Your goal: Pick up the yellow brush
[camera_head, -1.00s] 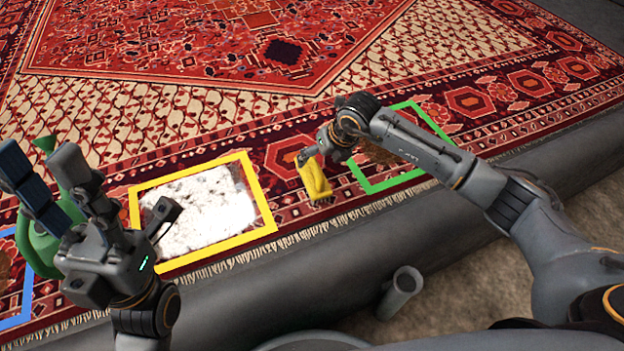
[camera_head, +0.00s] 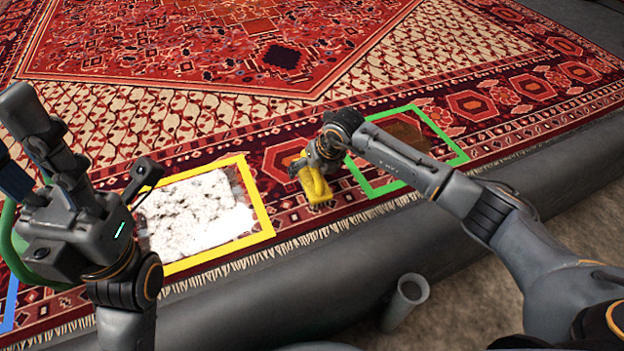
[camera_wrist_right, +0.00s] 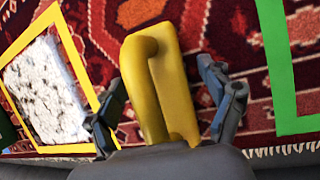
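The yellow brush (camera_head: 317,188) lies on the rug (camera_head: 190,60) between the yellow and green outlines. My right gripper (camera_head: 318,165) is over it and hides part of it. In the right wrist view the brush (camera_wrist_right: 175,85) shows its looped handle between the two spread fingers of my right gripper (camera_wrist_right: 167,108). There is a gap between the brush and the finger on each side. My left gripper (camera_head: 85,140) is raised at the left with its fingers apart and nothing seen between them.
A yellow outline (camera_head: 262,205) surrounds a white foamy patch (camera_head: 195,215). A green outline (camera_head: 440,130) encloses a brownish patch (camera_head: 405,137). A green object (camera_head: 12,240) is mostly hidden behind my left gripper. A dark raised edge (camera_head: 300,285) runs along the rug's near side.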

